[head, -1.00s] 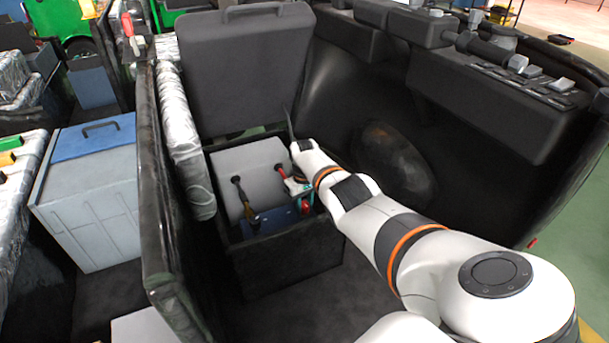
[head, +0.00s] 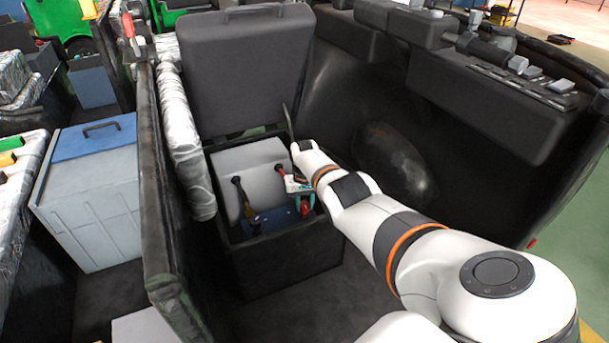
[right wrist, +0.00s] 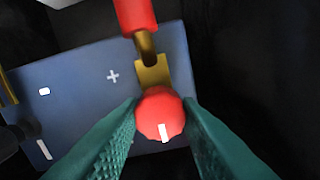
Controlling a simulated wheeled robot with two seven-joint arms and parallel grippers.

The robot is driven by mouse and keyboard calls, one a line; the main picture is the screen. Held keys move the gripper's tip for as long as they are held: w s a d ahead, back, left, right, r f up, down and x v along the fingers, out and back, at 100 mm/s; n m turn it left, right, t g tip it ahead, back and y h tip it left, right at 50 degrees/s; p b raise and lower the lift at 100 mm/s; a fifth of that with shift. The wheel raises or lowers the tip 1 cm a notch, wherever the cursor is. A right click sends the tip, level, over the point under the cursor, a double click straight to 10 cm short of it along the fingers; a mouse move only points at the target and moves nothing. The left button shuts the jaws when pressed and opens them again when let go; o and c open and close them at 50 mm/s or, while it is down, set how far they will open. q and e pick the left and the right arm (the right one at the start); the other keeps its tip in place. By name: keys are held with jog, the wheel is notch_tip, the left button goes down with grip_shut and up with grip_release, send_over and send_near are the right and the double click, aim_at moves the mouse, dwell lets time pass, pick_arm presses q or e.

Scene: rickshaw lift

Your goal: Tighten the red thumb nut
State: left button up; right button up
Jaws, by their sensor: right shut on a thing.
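The red thumb nut (right wrist: 160,112) is a round knob with a white mark. It sits at a brass terminal lug (right wrist: 152,75) on the blue battery (right wrist: 75,85). My right gripper (right wrist: 160,122) has its teal fingers against both sides of the nut and is shut on it. In the head view my right gripper (head: 303,200) reaches down into the open black box, over the right part of the battery (head: 270,220). The fingers partly hide the nut there. My left gripper is not in view.
A red-sleeved cable (right wrist: 135,14) runs to the lug. A dark cable with a brass end (head: 247,203) stands at the battery's left. The black box's walls (head: 285,262) surround the battery, and a raised seat lid (head: 245,65) stands behind it.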

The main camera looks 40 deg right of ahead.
jog(key=o, duration=1)
